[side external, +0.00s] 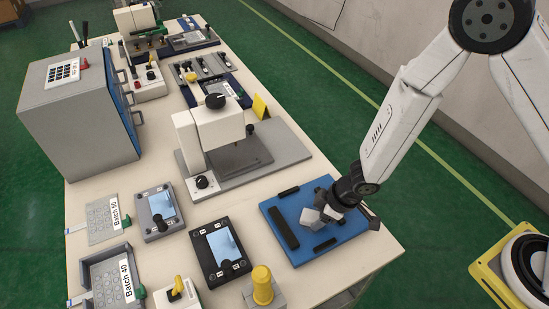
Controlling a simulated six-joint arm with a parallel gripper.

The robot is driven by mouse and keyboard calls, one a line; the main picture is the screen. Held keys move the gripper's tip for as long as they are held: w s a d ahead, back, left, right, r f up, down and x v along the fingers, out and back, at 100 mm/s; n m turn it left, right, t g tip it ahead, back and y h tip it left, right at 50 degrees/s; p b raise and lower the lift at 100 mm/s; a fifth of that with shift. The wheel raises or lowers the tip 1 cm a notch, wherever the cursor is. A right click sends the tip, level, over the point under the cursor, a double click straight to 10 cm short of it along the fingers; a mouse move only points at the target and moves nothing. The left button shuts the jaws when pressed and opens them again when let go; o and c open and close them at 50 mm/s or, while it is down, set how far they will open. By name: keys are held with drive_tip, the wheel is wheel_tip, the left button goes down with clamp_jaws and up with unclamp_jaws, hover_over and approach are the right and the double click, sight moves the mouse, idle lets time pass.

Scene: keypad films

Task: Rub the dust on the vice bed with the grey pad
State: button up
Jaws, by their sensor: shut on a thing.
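A blue plate with black bars on it (346,238) lies at the right front corner of the table; it looks like the vice bed. My gripper (325,210) is low over the middle of this plate, between the bars. It is shut on a small light grey block (310,217), which seems to be the grey pad. The block is at or just above the plate; I cannot tell whether it touches. Dust is too small to make out, and my gripper hides part of the plate.
A white press on a grey base (283,152) stands behind the plate. A dark device with a screen (222,248) and a yellow-topped post (262,284) are to its left. A grey cabinet (75,120) and several trays fill the left side.

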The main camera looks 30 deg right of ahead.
sight(310, 209)
drive_tip(key=shift+s, duration=0.25)
drive_tip(key=shift+s+f, duration=0.2)
drive_tip(key=shift+s, duration=1.45)
drive_tip(key=shift+a, duration=0.15)
drive_tip(key=shift+s+a, duration=0.1)
drive_tip(key=shift+a, duration=0.05)
drive_tip(key=shift+w, duration=1.85)
drive_tip(key=shift+w, duration=0.1)
drive_tip(key=shift+w+r, duration=0.1)
drive_tip(key=shift+w, duration=1.45)
